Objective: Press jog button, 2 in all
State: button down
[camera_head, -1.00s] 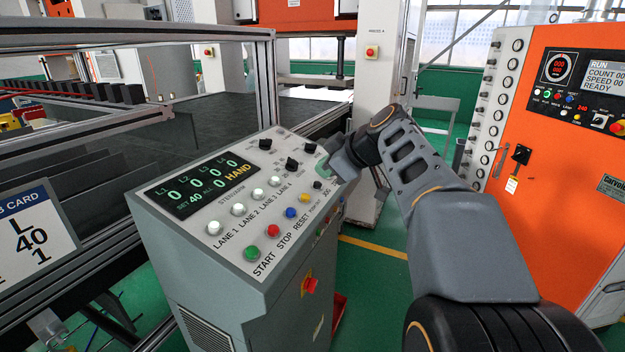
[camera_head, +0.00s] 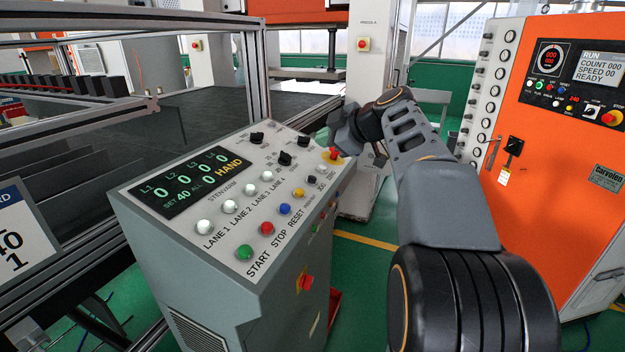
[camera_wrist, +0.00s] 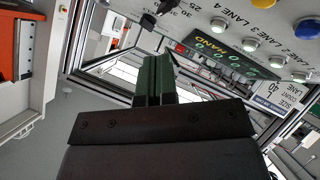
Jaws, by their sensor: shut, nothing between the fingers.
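The jog button is the small black button (camera_head: 311,179) beside the JOG lettering on the grey console (camera_head: 190,285). It is the far end of the button row, past the yellow button (camera_head: 298,192). My gripper's shut, empty green fingers show in the wrist view (camera_wrist: 154,78). They are apart from the button there, and the button itself cannot be made out in that view. In the head view my dark wrist hangs above the console's right rear corner, and the fingertips are hard to make out. The console display (camera_head: 185,183) reads zeros, 40 and HAND.
A red and yellow emergency stop (camera_head: 333,156) stands by my wrist. White lane buttons (camera_head: 230,206) and black knobs (camera_head: 285,158) share the panel. Green (camera_head: 243,252), red and blue buttons lie nearer. An orange cabinet (camera_head: 560,150) stands right, with green floor between.

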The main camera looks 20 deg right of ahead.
jog(key=f, duration=0.2)
jog(key=f+b, duration=0.1)
jog(key=w+a+f+b, duration=0.1)
jog(key=f, duration=0.1)
jog(key=shift+w+f, duration=0.1)
jog(key=shift+f, duration=0.2)
jog(key=shift+w+a+f+b, duration=0.15)
jog(key=shift+a+f+b, duration=0.1)
jog(key=shift+f+b, duration=0.6)
jog(key=shift+w+a+f+b, duration=0.2)
jog(key=shift+f+b, duration=0.5)
jog(key=shift+b, duration=0.95)
dwell(1.7)
jog(key=shift+r, duration=0.2)
jog(key=shift+s+d+r, duration=0.15)
jog(key=shift+d+r, duration=0.05)
jog(key=shift+r, duration=0.5)
jog(key=shift+r+p, duration=0.1)
jog(key=shift+p, duration=0.2)
jog(key=shift+s+d+r+p, duration=0.2)
jog(key=shift+r+p, duration=0.2)
jog(key=shift+r, duration=0.35)
jog(key=shift+s+d+r+p, duration=0.15)
jog(key=shift+r+p, duration=0.2)
jog(key=shift+r, duration=0.45)
jog(key=shift+s+d+r+p, duration=0.2)
jog(key=shift+r+p, duration=0.2)
jog(key=shift+r, duration=0.35)
